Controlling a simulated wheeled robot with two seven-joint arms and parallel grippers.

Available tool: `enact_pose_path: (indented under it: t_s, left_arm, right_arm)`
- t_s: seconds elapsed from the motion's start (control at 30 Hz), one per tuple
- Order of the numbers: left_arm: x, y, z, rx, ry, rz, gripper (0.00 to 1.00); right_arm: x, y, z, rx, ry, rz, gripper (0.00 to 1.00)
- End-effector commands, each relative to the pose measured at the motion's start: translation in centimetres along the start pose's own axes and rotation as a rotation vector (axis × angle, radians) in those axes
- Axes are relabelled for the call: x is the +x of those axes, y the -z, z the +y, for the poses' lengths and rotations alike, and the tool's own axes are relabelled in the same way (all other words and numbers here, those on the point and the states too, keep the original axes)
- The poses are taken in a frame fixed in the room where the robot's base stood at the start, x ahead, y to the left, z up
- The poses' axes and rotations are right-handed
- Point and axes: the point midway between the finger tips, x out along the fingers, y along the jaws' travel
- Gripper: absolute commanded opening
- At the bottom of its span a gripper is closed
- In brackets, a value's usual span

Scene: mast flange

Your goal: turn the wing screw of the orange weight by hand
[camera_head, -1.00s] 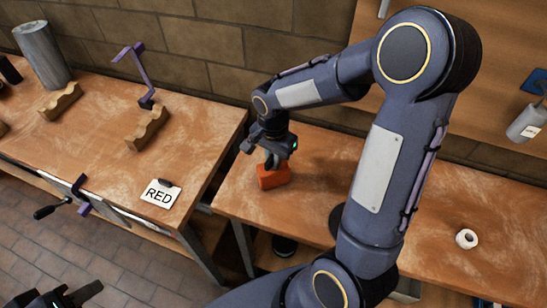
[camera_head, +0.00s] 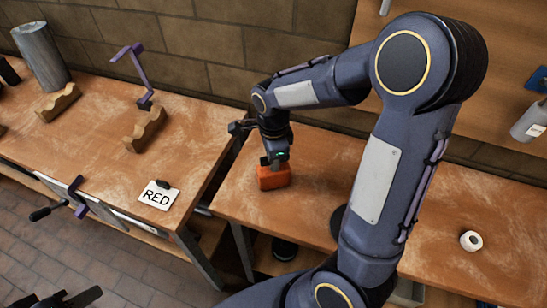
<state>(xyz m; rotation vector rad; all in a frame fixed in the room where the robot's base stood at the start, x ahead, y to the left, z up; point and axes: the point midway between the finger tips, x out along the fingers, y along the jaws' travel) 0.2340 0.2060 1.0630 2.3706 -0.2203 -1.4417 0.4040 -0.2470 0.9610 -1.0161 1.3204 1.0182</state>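The orange weight (camera_head: 273,179) is a small block on the right-hand workbench, near its left end. My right gripper (camera_head: 274,163) points down at the top of the weight, with its fingertips at or just above the top. The wing screw is hidden behind the gripper, and I cannot tell whether the fingers are closed on it. My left gripper (camera_head: 56,299) shows only partly at the bottom left edge, far from the weight, and its opening is unclear.
Wavy wooden blocks (camera_head: 146,130), a purple crank (camera_head: 134,68) and a grey cylinder (camera_head: 40,55) stand there. A white ring (camera_head: 470,240) lies on the right bench (camera_head: 335,160). A gap separates the benches.

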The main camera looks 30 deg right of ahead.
Motion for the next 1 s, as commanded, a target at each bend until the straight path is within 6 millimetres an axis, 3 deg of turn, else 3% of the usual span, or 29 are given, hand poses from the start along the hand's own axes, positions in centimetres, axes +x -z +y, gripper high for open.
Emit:
enact_pose_path:
  t_s: [0.13,0.43,0.83,1.0]
  left_arm:
    - [0.0,0.0,0.0,0.000,0.000,0.000,0.36]
    - [-0.2,0.1,0.1,0.000,0.000,0.000,0.36]
    - [-3.3,1.6,1.5,0.000,0.000,0.000,0.36]
    - [-3.5,1.8,1.6,0.000,0.000,0.000,0.36]
  right_arm:
    - [0.0,0.0,0.0,-0.001,0.000,0.000,0.36]
    - [-0.2,0.0,0.0,-0.002,0.000,0.000,0.36]
    - [-4.7,0.0,0.0,-0.003,0.000,0.000,0.36]
    - [-5.1,0.0,0.0,-0.003,0.000,0.000,0.36]
